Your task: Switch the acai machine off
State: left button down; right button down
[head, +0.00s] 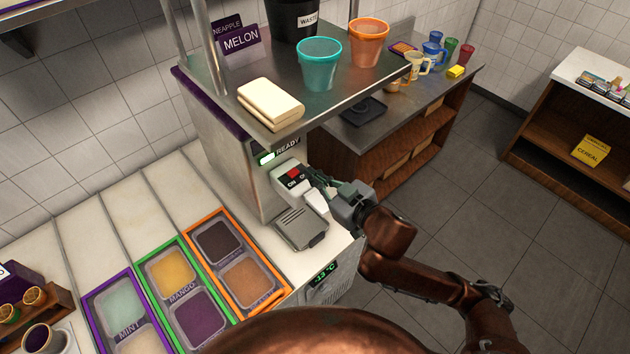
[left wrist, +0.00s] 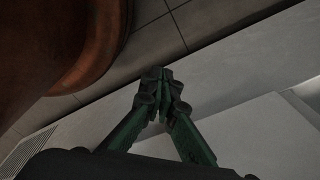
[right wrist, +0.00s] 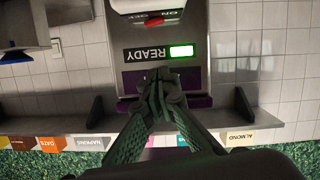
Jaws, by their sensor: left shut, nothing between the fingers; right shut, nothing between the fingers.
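The acai machine (head: 232,165) is a grey metal body under a shelf. Its front carries a READY sign with a lit green lamp (head: 266,158) and a switch plate marked ON and OFF with a red switch (head: 294,173). In the right wrist view, upside down, the lit lamp (right wrist: 181,51) and the red of the switch (right wrist: 153,21) show. My right gripper (head: 314,177) is shut and empty, close beside the switch; I cannot tell whether it touches. Its fingertips also show in the right wrist view (right wrist: 166,78). My left gripper (left wrist: 160,78) is shut and empty, outside the head view.
A shelf (head: 200,88) above the machine holds a teal cup (head: 319,62), an orange cup (head: 368,43) and folded cloths (head: 270,103). A drip tray (head: 300,228) sits below the switch. Topping tubs in coloured frames (head: 230,258) stand at lower left. Floor at right is clear.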

send_over(299, 178)
jog(key=s, duration=0.1)
jog(key=shift+s+f, duration=0.15)
jog(key=shift+f, duration=0.65)
jog(key=shift+w+a+f, duration=0.25)
jog(key=shift+w+a, duration=0.2)
jog(key=shift+w, duration=0.05)
jog(key=f, duration=0.2)
jog(key=shift+d+f, duration=0.3)
jog(key=shift+f, duration=0.05)
jog(key=shift+d+f, duration=0.1)
jog(key=shift+f, duration=0.45)
pick_arm(q)
jog(key=shift+s+f, duration=0.2)
jog(key=shift+f, duration=0.2)
pick_arm(e)
jog(key=shift+w, duration=0.1)
pick_arm(q)
jog(key=shift+w, duration=0.2)
jog(key=shift+r, duration=0.15)
